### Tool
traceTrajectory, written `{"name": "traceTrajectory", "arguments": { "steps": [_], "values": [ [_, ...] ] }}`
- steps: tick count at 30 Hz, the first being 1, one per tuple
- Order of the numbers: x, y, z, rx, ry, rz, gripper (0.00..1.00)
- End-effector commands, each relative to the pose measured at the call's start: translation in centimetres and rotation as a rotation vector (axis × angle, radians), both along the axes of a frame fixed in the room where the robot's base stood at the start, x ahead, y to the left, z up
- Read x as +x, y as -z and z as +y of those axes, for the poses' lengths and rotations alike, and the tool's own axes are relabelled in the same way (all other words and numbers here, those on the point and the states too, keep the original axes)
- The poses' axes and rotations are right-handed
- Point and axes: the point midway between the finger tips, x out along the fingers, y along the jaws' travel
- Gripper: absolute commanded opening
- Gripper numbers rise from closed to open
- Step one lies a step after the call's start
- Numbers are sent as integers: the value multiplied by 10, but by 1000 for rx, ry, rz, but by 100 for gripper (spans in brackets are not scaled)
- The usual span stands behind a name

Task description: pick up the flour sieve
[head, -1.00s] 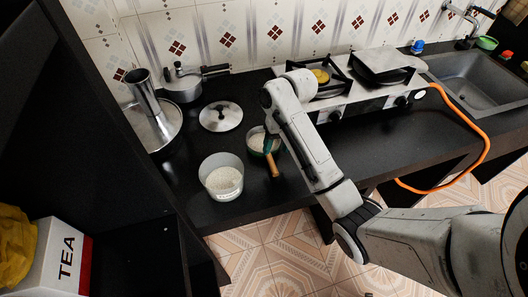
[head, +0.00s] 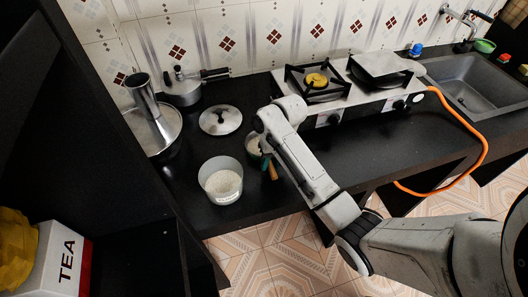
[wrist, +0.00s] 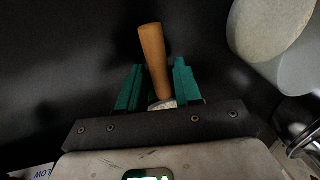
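The flour sieve's wooden handle (head: 272,172) sticks out toward the counter's front edge in the head view, beside my gripper. In the wrist view the handle (wrist: 153,60) runs between the green fingers of my gripper (wrist: 158,85). The fingers stand apart, one on each side, with a gap visible on the left; contact on the right is unclear. A round bowl-like part with pale contents (head: 254,147), likely the sieve's head, is partly hidden by my arm. In the head view my gripper (head: 266,161) is low over the counter.
A grey pot of white flour-like stuff (head: 221,180) stands just left of the handle. A lid (head: 220,118), a pressure cooker (head: 182,88) and a metal funnel-like piece (head: 150,120) are behind it. The stove (head: 345,90) is to the right. The black counter (head: 360,150) is clear in front of it.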

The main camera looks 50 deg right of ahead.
Motion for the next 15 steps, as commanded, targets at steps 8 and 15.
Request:
{"name": "traceTrajectory", "arguments": {
  "steps": [8,15],
  "values": [
    [0,0,0,0,0,0,7],
    [0,0,0,-1,0,-1,0]
  ]
}}
